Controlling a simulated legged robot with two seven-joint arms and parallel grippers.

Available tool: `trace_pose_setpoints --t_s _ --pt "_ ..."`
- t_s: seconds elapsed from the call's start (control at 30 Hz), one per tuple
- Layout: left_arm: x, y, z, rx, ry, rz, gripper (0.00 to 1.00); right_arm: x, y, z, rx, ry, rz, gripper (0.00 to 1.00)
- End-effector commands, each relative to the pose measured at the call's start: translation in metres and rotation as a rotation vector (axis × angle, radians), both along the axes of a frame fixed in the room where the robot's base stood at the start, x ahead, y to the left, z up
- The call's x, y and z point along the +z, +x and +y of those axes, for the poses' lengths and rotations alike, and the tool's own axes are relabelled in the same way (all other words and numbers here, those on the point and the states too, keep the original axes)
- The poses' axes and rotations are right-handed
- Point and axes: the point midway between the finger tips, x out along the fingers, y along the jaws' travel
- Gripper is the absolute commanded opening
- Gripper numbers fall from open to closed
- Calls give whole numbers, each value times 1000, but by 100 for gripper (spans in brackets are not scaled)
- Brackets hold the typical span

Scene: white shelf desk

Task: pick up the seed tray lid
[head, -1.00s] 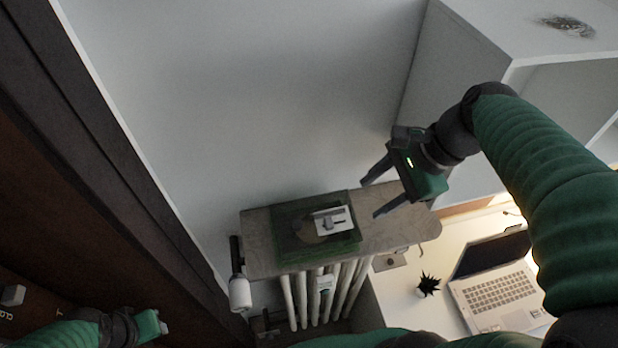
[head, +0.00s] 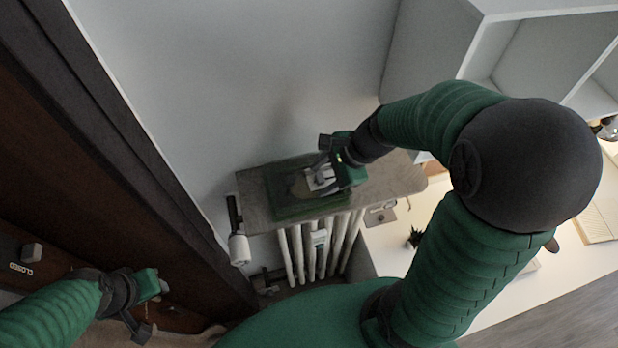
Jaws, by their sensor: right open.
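The seed tray lid looks like the green, see-through rectangular piece (head: 285,208) lying on the stone-coloured shelf (head: 390,182) above the radiator. A small pale item (head: 318,180) shows on or through its middle; I cannot tell which. My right gripper (head: 318,168) is open, with its fingers over the right part of the lid, around or just above the pale item. Whether the fingers touch anything is hard to see. My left gripper (head: 152,308) is low at the left, away from the lid; its jaws are too unclear to read.
A white radiator (head: 318,250) with a valve (head: 239,248) stands under the shelf. The brown door (head: 90,210) is at the left. A white desk (head: 490,295) with a small dark plant (head: 415,238) is at the right, with a white shelf unit (head: 540,50) above.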

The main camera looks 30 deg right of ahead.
Motion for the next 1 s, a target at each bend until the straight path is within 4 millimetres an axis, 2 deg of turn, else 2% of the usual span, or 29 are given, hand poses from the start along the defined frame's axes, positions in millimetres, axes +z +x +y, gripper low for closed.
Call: trace_pose_setpoints --t_s 0.2,0.5,0.6,1.0 --pt "-1 0 0 0 0 0 36 -2 2 -2 0 1 0 50" --pt "0 0 0 0 0 0 36 -1 0 -2 0 1 -1 10" --pt "-1 0 0 0 0 0 36 -1 1 -2 0 1 -1 0" --pt "0 0 0 0 0 0 36 -1 1 -2 0 1 0 0"
